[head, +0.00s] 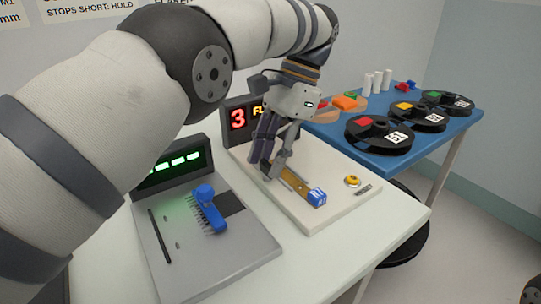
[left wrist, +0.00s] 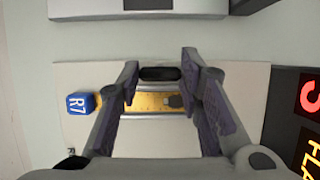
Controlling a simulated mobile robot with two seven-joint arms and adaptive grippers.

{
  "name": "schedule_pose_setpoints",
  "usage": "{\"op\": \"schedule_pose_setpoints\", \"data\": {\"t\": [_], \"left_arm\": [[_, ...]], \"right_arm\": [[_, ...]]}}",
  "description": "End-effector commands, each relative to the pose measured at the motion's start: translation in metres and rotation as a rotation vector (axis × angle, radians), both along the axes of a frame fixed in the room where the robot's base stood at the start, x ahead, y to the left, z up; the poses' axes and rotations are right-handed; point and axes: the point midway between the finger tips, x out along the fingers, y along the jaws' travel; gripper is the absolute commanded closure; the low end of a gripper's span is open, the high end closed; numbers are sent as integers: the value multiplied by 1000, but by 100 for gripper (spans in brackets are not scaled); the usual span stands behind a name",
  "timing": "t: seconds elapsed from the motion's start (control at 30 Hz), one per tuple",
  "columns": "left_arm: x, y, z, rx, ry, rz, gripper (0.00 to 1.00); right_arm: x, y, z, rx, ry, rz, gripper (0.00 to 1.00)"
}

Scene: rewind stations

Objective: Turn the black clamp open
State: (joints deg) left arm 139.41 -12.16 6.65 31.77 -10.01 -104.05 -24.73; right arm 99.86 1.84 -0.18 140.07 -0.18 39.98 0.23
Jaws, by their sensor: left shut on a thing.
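My left gripper (head: 272,166) reaches down over the back of the cream board (head: 330,215) in the head view. In the left wrist view the black clamp (left wrist: 160,73) shows as a short, dark, rounded bar between the fingertips of my left gripper (left wrist: 160,72). The fingers are shut on it from both sides. In the head view my fingers hide the clamp.
A blue block marked R7 (left wrist: 81,103) sits at the strip's end. A yellow button (head: 352,181) is on the board. A red "3" display (head: 238,118) stands behind. A grey station with a blue brush-like part (head: 206,208) is left. A blue table (head: 415,150) holds reels.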

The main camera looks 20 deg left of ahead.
Motion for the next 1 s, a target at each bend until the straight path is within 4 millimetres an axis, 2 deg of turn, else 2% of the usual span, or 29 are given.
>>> {"op": "schedule_pose_setpoints", "data": {"t": [0.3,0.33,0.4,0.77,0.87,1.0], "left_arm": [[-1,0,-1,-1,4,0,95],[-1,0,-1,-1,4,0,62],[-1,0,-1,-1,4,0,47],[-1,0,2,0,0,-43,47],[-3,-1,8,2,-4,-191,47],[-5,-2,17,5,-15,-542,47]], "right_arm": [[0,0,0,0,1,0,100],[0,0,0,0,1,0,100],[0,0,0,0,1,0,100],[3,0,3,0,-9,0,100],[11,0,14,0,-36,0,100],[31,0,35,0,-102,1,100]]}}
